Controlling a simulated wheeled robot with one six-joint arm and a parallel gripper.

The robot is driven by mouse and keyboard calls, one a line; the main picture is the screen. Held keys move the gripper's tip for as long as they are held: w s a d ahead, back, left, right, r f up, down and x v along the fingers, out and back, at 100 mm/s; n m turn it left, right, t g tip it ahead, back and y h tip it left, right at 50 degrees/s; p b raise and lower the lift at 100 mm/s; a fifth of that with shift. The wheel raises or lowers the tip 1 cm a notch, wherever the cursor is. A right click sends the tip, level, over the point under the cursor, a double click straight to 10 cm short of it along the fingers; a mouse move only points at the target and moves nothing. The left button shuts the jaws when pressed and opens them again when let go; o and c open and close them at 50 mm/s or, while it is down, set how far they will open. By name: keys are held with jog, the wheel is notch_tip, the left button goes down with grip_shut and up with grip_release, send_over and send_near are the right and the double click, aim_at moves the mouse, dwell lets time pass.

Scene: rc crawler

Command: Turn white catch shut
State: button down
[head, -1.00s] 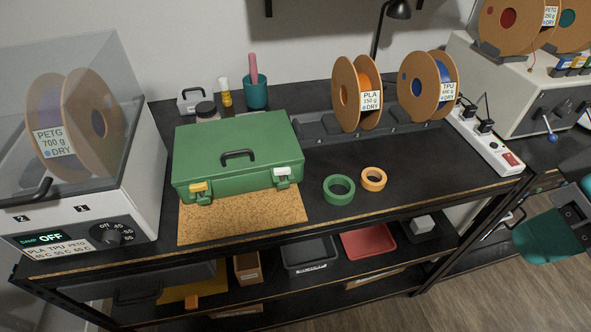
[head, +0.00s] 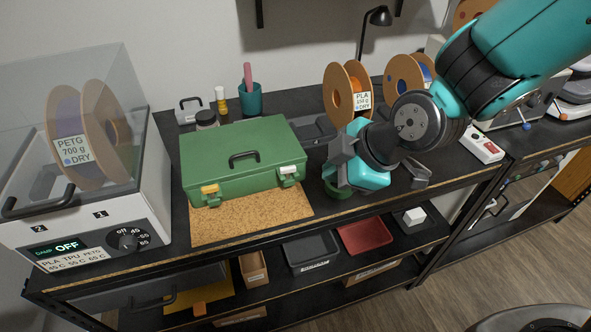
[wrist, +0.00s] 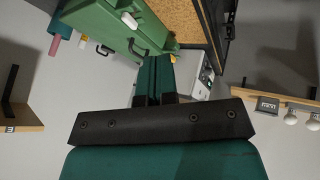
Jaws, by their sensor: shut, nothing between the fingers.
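The green case (head: 240,155) sits closed-looking on the worktop, with a dark handle on its lid. The white catch (head: 288,171) is at the right of its front edge, and a yellow catch (head: 210,190) is at the left. The white catch also shows in the wrist view (wrist: 129,20); how far it is turned is too small to tell. My gripper (head: 338,168) is to the right of the case, apart from the white catch. In the wrist view my gripper's fingers (wrist: 153,62) are together and empty, pointing toward the case.
A cork mat (head: 250,218) lies in front of the case. An orange spool (head: 348,98) stands behind my gripper. A dryer box (head: 85,225) stands at the left.

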aim_at(288, 173)
jog(key=shift+n, duration=0.4)
jog(key=p+x, duration=0.1)
jog(key=x, duration=0.2)
jog(key=p+x, duration=0.1)
jog(key=x, duration=0.3)
jog(key=w+p+x, duration=0.1)
jog(key=x, duration=0.3)
jog(key=shift+r, duration=0.1)
jog(key=shift+w+a+p, duration=0.15)
jog(key=shift+w+p, duration=0.3)
jog(key=shift+w, duration=0.45)
jog(key=shift+w+a+p, duration=0.2)
jog(key=shift+w+p, duration=0.2)
jog(key=shift+w, duration=0.5)
